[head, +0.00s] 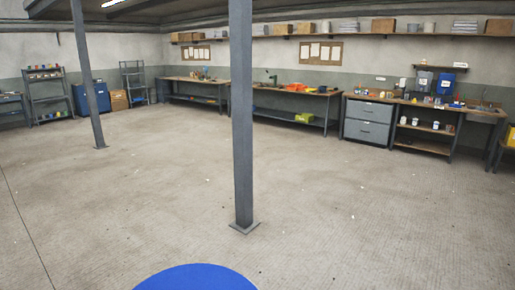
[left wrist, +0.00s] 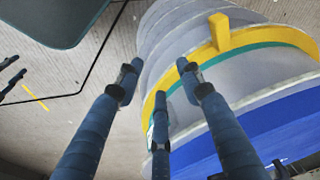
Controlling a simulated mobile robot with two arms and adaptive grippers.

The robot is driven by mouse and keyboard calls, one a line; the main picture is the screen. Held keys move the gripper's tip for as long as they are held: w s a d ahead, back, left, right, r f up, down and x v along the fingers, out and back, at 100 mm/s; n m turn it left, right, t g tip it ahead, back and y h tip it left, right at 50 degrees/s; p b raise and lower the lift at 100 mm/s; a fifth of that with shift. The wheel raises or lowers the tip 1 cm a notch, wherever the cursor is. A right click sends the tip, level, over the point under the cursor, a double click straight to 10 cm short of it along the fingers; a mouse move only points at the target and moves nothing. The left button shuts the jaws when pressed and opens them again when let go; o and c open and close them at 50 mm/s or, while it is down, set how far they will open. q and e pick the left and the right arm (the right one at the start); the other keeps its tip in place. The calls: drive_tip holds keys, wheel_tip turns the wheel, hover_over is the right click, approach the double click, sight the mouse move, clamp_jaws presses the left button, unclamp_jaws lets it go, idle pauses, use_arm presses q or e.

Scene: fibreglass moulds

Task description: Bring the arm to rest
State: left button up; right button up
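My left gripper (left wrist: 158,78) shows in the left wrist view with three dark blue-grey fingers spread apart. It is open and I see nothing held between the fingers. Behind them is a large rounded grey and blue surface with a yellow band and a teal stripe; I cannot tell whether the fingers touch it. Neither gripper shows in the head view. I cannot identify my right gripper in either view.
A grey post (head: 242,120) stands in the middle of the head view, and another post (head: 86,75) stands to the left. Workbenches (head: 290,90) and a drawer cabinet (head: 367,122) line the back wall. The concrete floor (head: 150,185) between is largely clear.

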use_arm(q)
drive_tip(key=s+a+f+g+b, duration=0.1)
drive_tip(key=s+f, duration=0.5)
drive_tip(key=f, duration=0.7)
drive_tip(key=s+a+f+g, duration=0.1)
drive_tip(key=s+f, duration=0.5)
drive_tip(key=f, duration=0.8)
drive_tip(key=s+a+f, duration=0.1)
drive_tip(key=s+f, duration=0.4)
drive_tip(key=s, duration=0.3)
drive_tip(key=shift+s+a+b, duration=0.15)
drive_tip(key=shift+s+b, duration=0.15)
drive_tip(key=shift+s, duration=0.05)
